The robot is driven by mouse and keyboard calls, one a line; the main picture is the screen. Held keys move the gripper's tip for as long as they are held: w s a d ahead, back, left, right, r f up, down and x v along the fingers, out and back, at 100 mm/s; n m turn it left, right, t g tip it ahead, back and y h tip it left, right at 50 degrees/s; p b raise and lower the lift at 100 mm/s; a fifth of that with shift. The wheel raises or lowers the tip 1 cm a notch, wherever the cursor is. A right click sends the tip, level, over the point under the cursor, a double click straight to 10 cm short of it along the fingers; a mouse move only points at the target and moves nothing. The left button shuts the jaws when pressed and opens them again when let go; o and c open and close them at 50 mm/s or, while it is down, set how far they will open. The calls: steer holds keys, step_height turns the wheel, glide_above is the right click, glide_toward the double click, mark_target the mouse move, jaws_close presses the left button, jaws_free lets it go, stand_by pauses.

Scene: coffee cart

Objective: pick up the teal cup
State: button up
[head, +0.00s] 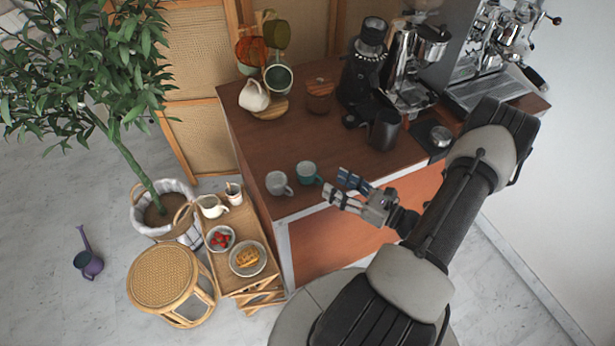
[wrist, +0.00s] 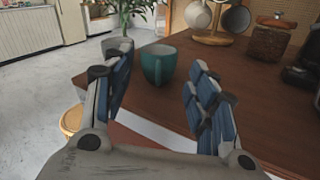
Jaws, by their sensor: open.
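The teal cup (head: 306,172) stands upright near the front edge of the brown counter (head: 345,152). A light grey cup (head: 277,184) stands just left of it. My gripper (head: 342,188) is open and empty, right of the teal cup and apart from it. In the wrist view the teal cup (wrist: 158,64) shows beyond the gap between my open fingers (wrist: 157,98), with its handle toward me. The grey cup (wrist: 118,46) is partly hidden behind my left finger there.
A mug tree (head: 270,105) with hanging cups stands at the back left of the counter. A grinder (head: 362,70), a dark pitcher (head: 384,130) and an espresso machine (head: 485,60) stand to the right. A low wooden tray table (head: 232,222) with food stands left of the counter.

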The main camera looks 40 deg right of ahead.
mark_target(321, 179)
steer(key=shift+f+b+x, duration=0.2)
steer(key=shift+b+x, duration=0.1)
steer(key=shift+x, duration=1.2)
steer(key=shift+f+b+x, duration=0.25)
steer(key=shift+b+x, duration=0.05)
steer(key=shift+x, duration=1.2)
steer(key=shift+a, duration=0.1)
steer(key=shift+c, duration=0.3)
jaws_close()
